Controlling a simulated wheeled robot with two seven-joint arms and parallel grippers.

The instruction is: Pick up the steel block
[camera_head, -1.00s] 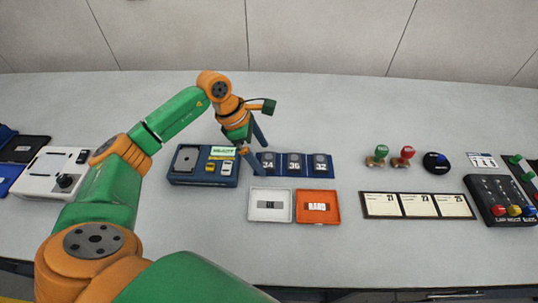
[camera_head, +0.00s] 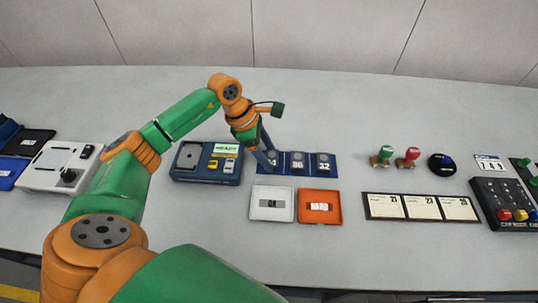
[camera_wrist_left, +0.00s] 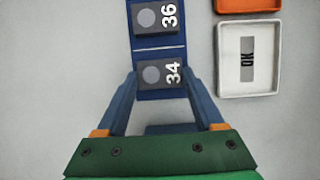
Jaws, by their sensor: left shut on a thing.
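A blue rack (camera_head: 310,170) holds three grey blocks with round spots, marked 34, 36 (camera_head: 297,161) and 32 (camera_head: 323,161). My left gripper (camera_head: 268,163) reaches down at the rack's left end and is shut on the block marked 34. In the left wrist view the two blue fingers (camera_wrist_left: 161,78) stand on either side of the 34 block (camera_wrist_left: 153,75), which is still in its place on the rack. The 36 block (camera_wrist_left: 148,17) lies just beyond. In the head view the fingers partly hide the 34 block. My right gripper is not seen.
A white tray marked OK (camera_head: 272,215) and an orange tray marked HARD (camera_head: 335,207) sit in front of the rack. A blue tester (camera_head: 187,177) stands left of it. Stamps (camera_head: 407,159), cards (camera_head: 420,216) and a button panel (camera_head: 505,215) are at right.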

